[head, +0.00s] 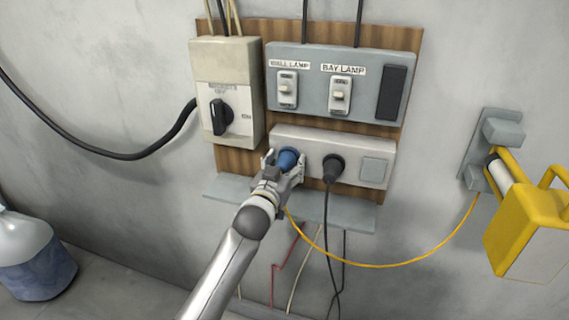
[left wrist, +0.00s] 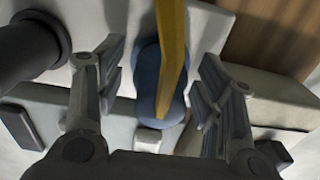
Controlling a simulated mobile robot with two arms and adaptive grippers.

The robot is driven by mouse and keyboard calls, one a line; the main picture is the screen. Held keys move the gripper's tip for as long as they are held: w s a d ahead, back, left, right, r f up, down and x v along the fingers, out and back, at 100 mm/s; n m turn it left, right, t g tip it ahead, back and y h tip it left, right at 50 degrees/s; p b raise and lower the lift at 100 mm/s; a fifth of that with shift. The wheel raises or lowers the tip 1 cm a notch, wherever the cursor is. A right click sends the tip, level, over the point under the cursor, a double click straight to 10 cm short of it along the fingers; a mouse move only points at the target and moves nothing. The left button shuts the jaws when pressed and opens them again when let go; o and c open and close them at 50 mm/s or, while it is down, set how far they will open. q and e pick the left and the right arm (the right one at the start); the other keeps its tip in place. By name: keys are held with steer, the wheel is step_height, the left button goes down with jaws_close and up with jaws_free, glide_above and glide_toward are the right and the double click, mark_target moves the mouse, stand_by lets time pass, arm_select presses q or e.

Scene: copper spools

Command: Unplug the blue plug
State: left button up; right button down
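The blue plug (head: 288,158) sits in the left socket of the grey outlet strip (head: 320,142), with a yellow cable (head: 400,265) coming from it. My left gripper (head: 284,164) is at the plug, with its fingers on either side. In the left wrist view the blue plug (left wrist: 147,85) lies between the open fingers (left wrist: 160,92), with a visible gap on both sides. The yellow cable crosses in front of it there. My right gripper is not in view.
A black plug (head: 332,168) sits in the neighbouring socket, close to my left gripper. A grey ledge (head: 345,212) runs below the strip. A switch box (head: 225,75) and a lamp switch panel (head: 318,100) are above. A yellow device (head: 525,225) hangs at right.

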arm_select(q)
steer(key=c, duration=1.3)
steer(key=shift+o, duration=0.2)
steer(key=shift+s+a+p, duration=0.1)
steer(key=shift+s+p, duration=0.15)
steer(key=shift+p, duration=0.1)
steer(key=shift+s+a+r+p, duration=0.1)
steer(key=shift+s+a+p, duration=0.1)
steer(key=shift+s+p, duration=0.3)
steer(key=shift+p+v, duration=1.1)
steer(key=shift+v, duration=1.1)
steer(key=shift+d, duration=0.1)
